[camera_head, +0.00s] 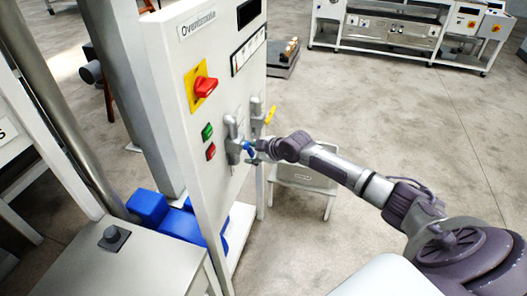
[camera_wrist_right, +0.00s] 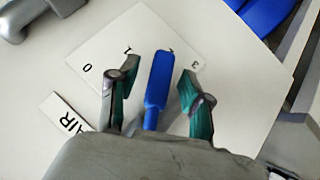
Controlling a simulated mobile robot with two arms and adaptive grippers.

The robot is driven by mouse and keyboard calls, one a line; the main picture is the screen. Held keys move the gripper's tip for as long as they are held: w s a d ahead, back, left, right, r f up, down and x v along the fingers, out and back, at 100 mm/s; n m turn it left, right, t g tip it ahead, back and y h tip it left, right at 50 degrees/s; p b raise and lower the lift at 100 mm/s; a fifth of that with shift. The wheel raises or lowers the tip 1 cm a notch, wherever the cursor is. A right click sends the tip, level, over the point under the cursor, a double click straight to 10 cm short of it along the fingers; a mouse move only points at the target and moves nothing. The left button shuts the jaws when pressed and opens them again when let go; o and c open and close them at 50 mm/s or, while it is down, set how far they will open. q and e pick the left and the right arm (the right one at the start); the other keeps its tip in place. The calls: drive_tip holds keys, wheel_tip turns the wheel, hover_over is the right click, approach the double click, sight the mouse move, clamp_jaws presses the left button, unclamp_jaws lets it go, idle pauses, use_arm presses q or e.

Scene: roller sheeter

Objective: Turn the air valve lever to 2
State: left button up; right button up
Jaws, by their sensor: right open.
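The blue air valve lever (camera_wrist_right: 158,85) stands between the two open fingers of my right gripper (camera_wrist_right: 158,95) in the right wrist view. The fingers are apart from it on both sides. Behind it is a white dial plate (camera_wrist_right: 100,55) marked 0, 1 and 3, with a mark beside the lever's tip partly hidden. The lever's tip lies between the 1 and the 3. A label reading AIR (camera_wrist_right: 67,118) is beside the plate. In the head view my right gripper (camera_head: 257,150) is at the blue lever (camera_head: 249,149) on the cabinet front. My left gripper is not in view.
The white cabinet (camera_head: 175,95) carries a red rotary switch (camera_head: 206,87) on yellow, a green button (camera_head: 207,131) and a red button (camera_head: 211,152). Blue boxes (camera_head: 150,207) lie at the lower left.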

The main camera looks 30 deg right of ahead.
drive_tip(key=v, duration=1)
drive_tip(key=shift+s, duration=0.35)
drive_tip(key=shift+r, duration=0.15)
